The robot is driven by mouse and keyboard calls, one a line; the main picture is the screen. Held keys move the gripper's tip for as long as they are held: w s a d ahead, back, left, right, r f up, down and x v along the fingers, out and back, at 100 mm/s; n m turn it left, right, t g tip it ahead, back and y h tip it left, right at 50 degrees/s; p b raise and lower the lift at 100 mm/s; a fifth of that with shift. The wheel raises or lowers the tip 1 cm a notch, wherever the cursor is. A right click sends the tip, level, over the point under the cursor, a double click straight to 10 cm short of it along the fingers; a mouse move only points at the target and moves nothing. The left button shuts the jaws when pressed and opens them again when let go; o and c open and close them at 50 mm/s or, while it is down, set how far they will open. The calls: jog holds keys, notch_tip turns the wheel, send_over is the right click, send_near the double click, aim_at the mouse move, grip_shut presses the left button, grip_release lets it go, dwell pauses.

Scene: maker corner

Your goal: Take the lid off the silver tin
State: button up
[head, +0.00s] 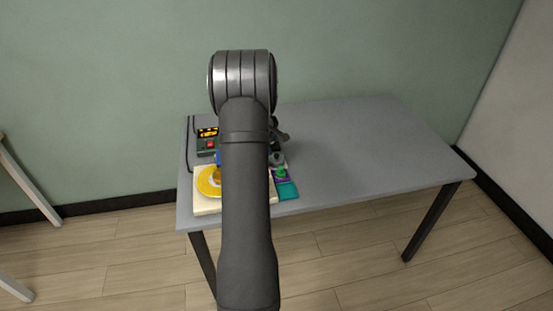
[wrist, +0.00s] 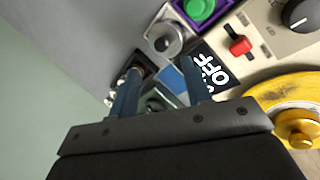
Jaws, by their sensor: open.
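A round silver piece with a knob on top, likely the lidded silver tin (wrist: 167,40), shows at the upper middle of the wrist view. In the head view a small grey round shape, likely the same tin (head: 277,158), shows just right of my arm. My gripper (wrist: 160,68) is open, its two blue fingers apart, and the tin lies just beyond the fingertips, not between them. A blue item (wrist: 171,80) and a dark, partly hidden item show between the fingers. In the head view my arm hides most of the gripper and part of the objects.
A yellow disc (head: 208,182) on a pale block sits at the table's front left. A green knob (wrist: 199,8) in a purple holder is beside the tin. A panel with a red switch (wrist: 240,45) and an OFF label (wrist: 213,70) is close right. The grey table's right side (head: 370,145) is clear.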

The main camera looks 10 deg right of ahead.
jog(key=w+a+r+n+g+h, duration=0.1)
jog(key=w+a+r+n+g, duration=0.35)
jog(key=r, duration=0.45)
jog(key=x, duration=1.2)
jog(key=shift+w+d+r, duration=0.1)
jog(key=shift+d, duration=0.15)
jog(key=shift+s+x, duration=0.1)
jog(key=shift+x, duration=1.25)
jog(key=shift+s+x, duration=0.15)
jog(key=shift+x, duration=1.15)
jog(key=shift+c, duration=0.3)
grip_shut()
